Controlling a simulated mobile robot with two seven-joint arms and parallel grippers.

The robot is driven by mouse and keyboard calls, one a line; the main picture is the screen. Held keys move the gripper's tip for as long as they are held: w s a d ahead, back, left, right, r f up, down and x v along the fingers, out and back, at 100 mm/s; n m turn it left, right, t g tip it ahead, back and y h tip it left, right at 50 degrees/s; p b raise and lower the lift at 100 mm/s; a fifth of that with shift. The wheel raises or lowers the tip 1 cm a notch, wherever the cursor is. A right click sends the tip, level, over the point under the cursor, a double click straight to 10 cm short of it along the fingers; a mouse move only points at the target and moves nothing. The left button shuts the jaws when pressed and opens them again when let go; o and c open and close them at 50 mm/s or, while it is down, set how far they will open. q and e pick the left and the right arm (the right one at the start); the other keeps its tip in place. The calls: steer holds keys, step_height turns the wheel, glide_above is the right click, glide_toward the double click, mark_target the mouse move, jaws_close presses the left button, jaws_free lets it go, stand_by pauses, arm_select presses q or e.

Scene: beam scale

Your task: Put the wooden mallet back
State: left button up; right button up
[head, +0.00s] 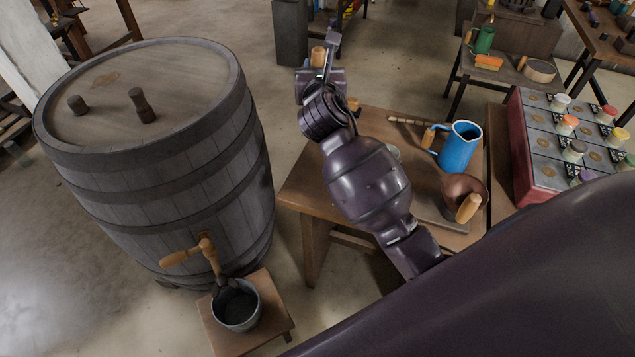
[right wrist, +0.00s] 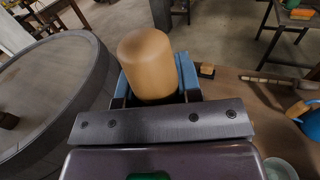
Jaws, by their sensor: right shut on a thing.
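My right gripper (head: 328,64) is held up between the barrel and the workbench, beyond the bench's far left corner. It is shut on a light wooden piece (head: 318,56), which looks like part of the wooden mallet. In the right wrist view the rounded wooden end (right wrist: 148,62) stands up between the blue-grey fingers of the gripper (right wrist: 156,88). The rest of the held thing is hidden by the gripper. My left gripper is not in view.
The barrel (head: 175,150) stands left, with two dark pegs on its lid. A bucket (head: 237,304) sits under its tap. The workbench (head: 300,190) carries a blue jug (head: 459,149), a copper vessel (head: 464,190) and a thin stick (head: 408,120). A red-sided case (head: 520,150) of jars stands right.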

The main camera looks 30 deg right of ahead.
steer(key=shift+w+d+f, duration=0.1)
steer(key=shift+w+f, duration=0.1)
steer(key=shift+f, duration=0.15)
step_height(320, 180, down, 9)
steer(key=b, duration=0.3)
steer(key=shift+r, duration=0.2)
step_height(320, 180, down, 11)
steer(key=b, duration=0.5)
steer(key=o, duration=0.9)
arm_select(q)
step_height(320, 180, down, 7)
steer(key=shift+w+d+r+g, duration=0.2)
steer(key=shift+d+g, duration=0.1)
arm_select(e)
steer(key=shift+o, duration=0.2)
